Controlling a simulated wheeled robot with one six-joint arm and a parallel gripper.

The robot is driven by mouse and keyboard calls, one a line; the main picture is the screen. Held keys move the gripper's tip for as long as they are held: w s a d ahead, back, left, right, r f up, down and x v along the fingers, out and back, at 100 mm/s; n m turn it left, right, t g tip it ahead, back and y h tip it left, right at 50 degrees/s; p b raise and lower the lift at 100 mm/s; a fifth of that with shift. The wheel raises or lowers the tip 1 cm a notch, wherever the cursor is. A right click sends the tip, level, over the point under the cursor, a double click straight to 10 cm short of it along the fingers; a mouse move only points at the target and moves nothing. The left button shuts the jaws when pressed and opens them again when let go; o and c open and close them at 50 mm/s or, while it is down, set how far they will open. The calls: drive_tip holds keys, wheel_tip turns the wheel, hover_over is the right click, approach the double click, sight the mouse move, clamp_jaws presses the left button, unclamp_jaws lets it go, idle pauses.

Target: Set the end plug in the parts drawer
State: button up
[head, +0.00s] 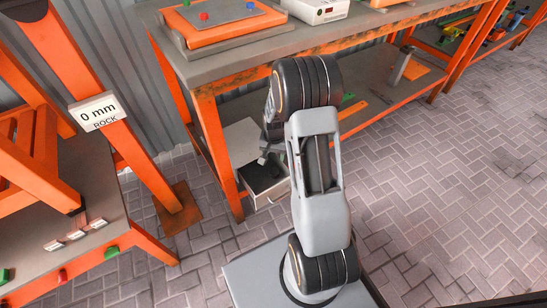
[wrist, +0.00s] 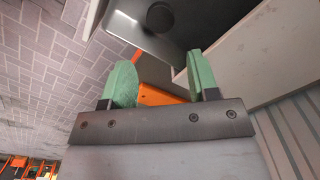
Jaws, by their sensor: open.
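The parts drawer (head: 273,194) is pulled out of a pale cabinet under the orange bench, with a dark floor and light walls. In the wrist view its dark floor and pale wall (wrist: 252,52) fill the upper part. A round black piece, seemingly the end plug (wrist: 160,17), lies on the drawer floor there, apart from the fingers. My gripper (wrist: 163,72) is open, its green fingertips spread with nothing between them. In the head view my gripper (head: 265,157) is small and partly hidden by my arm, over the drawer.
The orange bench (head: 225,67) stands above the drawer, its front leg beside the cabinet. Another orange-framed bench (head: 75,195) with a "0 mm ROCK" sign (head: 97,111) is at the left. Brick-paved floor (head: 440,210) is clear at the right.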

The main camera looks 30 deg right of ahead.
drive_tip(key=s+a+r+n+t, duration=0.1)
drive_tip(key=s+a+r+n, duration=0.15)
drive_tip(key=r, duration=0.45)
drive_tip(key=s+a+r+n, duration=0.1)
drive_tip(key=s+a+r, duration=0.25)
drive_tip(key=r, duration=0.35)
drive_tip(key=s+a+r+n+t, duration=0.1)
drive_tip(key=s+a+r+n, duration=0.3)
drive_tip(key=s, duration=0.6)
drive_tip(key=shift+a+r+t, duration=0.3)
drive_tip(key=shift+r, duration=0.95)
